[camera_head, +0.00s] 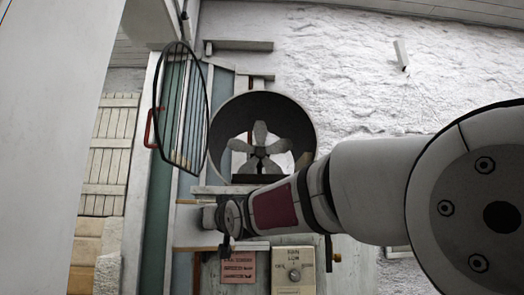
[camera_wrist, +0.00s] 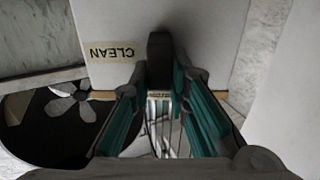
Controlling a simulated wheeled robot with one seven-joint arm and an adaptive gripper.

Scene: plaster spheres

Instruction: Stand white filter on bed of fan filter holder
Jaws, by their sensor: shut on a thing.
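The fan filter holder (camera_head: 302,115) is a dark round housing on the wall, with a pale bladed fan (camera_head: 262,143) inside. Its lower lip is a dark flat bed (camera_head: 258,179). My gripper (camera_head: 208,217) is below and left of the housing. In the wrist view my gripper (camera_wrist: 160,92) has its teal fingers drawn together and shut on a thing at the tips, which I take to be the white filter. The filter's outline cannot be made out in either view. The fan also shows at the left of the wrist view (camera_wrist: 72,104).
A round black-rimmed door (camera_head: 180,108) with a red handle (camera_head: 149,127) stands open left of the housing. A white panel (camera_wrist: 190,35) bears a CLEAN label (camera_wrist: 113,52), upside down. A pink notice (camera_head: 238,267) and a beige control box (camera_head: 293,270) are below.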

